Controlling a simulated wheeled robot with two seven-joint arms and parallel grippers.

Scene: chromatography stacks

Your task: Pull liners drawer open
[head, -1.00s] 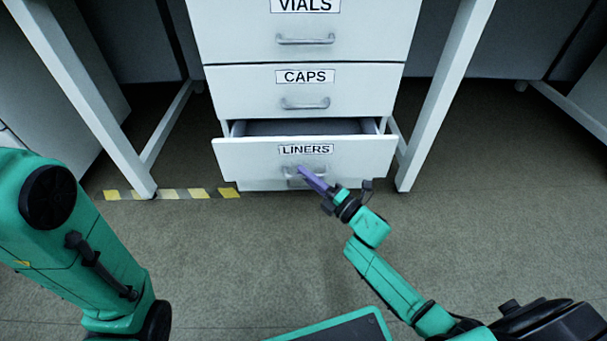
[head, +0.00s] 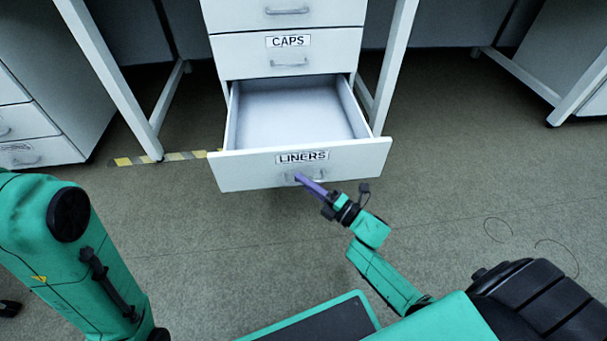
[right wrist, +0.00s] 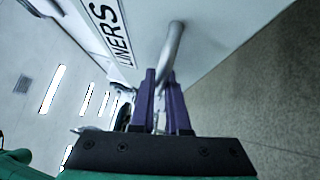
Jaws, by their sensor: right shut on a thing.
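The liners drawer (head: 235,174) is the bottom drawer of a white cabinet in the head view. It is pulled well out, and its inside looks empty. Its front carries the label LINERS (head: 302,157) and a grey bar handle (head: 330,175). My right gripper (head: 298,178) is at the handle, with its purple fingers shut on it. In the right wrist view the handle (right wrist: 175,40) runs down between the two purple fingers (right wrist: 162,90). My left arm shows at the left of the head view, but its gripper is out of view.
The closed caps drawer (head: 240,57) is above, with another closed drawer over it. White bench legs (head: 110,80) stand on both sides of the cabinet. Yellow and black tape (head: 170,157) marks the floor at the left.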

